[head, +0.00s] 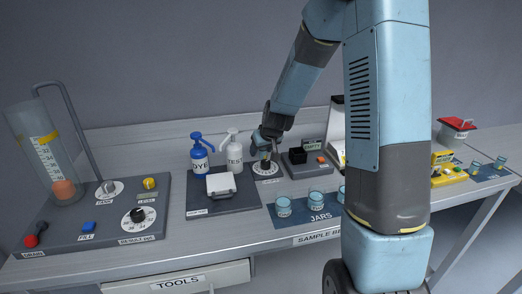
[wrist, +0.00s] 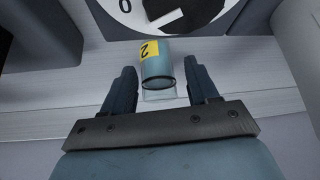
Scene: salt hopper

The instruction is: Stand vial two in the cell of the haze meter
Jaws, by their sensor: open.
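Vial two (wrist: 157,68), a clear vial with grey-blue contents, a dark ring and a yellow label marked 2, lies between the fingers in the wrist view. My gripper (wrist: 163,72) is open, with a finger on each side of the vial and a visible gap at each. In the head view my gripper (head: 266,146) is low over a white round dial plate on the bench, and the vial is mostly hidden there. A grey unit with a black block (head: 298,155) and an orange button stands just right of it; I cannot read whether it is the haze meter.
Blue DYE (head: 200,157) and white TEST (head: 231,151) pump bottles stand left of my gripper, behind a white-lidded box (head: 221,184). Jars (head: 284,206) stand on a blue mat in front. My arm hides part of the bench to the right.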

